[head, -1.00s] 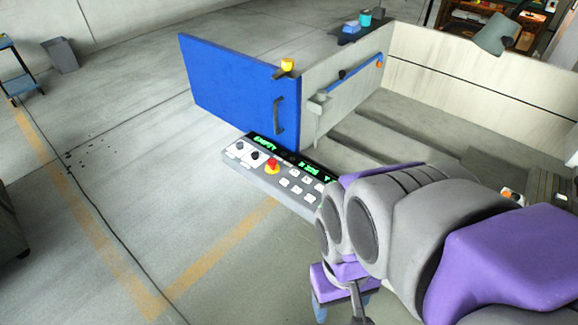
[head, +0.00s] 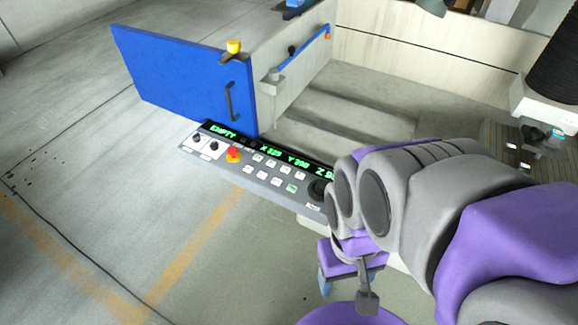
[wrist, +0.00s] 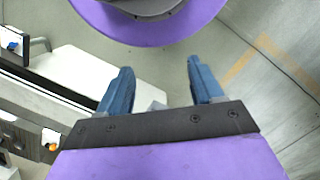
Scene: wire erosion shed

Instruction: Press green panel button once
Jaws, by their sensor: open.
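The control panel (head: 215,156) is a grey sloped console with green lettering reading EMPTY and X, Y, Z values, in the middle of the head view. A small green button (head: 291,188) sits in its lower row of white keys, left of a dark round knob. A red mushroom button on a yellow base (head: 234,153) is further left. My gripper is open and empty in the wrist view (wrist: 160,85), with two blue fingers apart. In the head view it hangs below and right of the panel, partly hidden by my arm. The green button is not identifiable in the wrist view.
A blue door (head: 180,80) with a dark handle stands open behind the panel. The pale machine tank (head: 390,105) lies behind my arm. A dark ribbed column (head: 556,65) is at the right. Open concrete floor lies left and in front.

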